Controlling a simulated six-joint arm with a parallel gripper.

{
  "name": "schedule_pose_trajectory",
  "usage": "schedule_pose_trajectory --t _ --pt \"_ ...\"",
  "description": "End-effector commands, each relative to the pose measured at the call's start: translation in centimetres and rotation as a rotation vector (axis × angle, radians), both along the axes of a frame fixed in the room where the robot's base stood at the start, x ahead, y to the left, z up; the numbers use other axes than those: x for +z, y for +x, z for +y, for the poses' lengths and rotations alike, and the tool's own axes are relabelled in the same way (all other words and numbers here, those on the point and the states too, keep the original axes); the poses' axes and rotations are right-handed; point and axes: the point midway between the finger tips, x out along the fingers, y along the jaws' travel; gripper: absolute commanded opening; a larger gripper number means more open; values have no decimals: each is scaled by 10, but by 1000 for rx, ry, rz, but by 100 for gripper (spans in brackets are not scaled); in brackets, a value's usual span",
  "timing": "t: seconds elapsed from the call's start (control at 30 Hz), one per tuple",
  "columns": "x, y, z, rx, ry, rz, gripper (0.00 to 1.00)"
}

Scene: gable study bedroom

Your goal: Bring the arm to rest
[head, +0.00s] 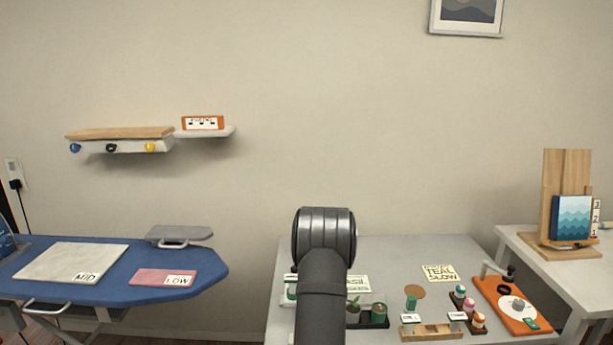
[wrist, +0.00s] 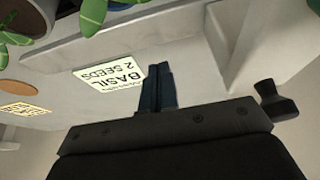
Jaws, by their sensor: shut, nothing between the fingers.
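In the head view my arm rises in front of the grey table (head: 390,260) and hides my gripper. In the wrist view my gripper (wrist: 159,78) is shut, with its two dark fingers together and nothing held. The fingers show just right of a white card (wrist: 110,73) reading BASIL 2 SEEDS. I cannot tell whether they touch it. That card is partly hidden behind my arm in the head view (head: 357,284).
Green leaves (wrist: 92,14) and a dark pot (wrist: 32,14) lie near the wrist view's top left. The table also bears a wooden rack (head: 432,332), small jars, a TEAL SLOW card (head: 439,273) and an orange board (head: 510,305). A blue ironing board (head: 120,285) stands left.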

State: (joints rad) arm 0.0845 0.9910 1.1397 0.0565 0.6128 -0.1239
Motion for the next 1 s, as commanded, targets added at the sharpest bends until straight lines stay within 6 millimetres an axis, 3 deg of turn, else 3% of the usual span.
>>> schedule_pose_trajectory --t 0.1,0.23,0.5,0.87,1.0 --pt "-26 -1 0 0 0 4 0" --pt "-24 0 29 4 0 0 0" --pt "-23 0 -21 -1 2 -1 0" --pt "-24 0 -31 0 0 0 0" --pt "-23 0 -31 0 0 0 26"
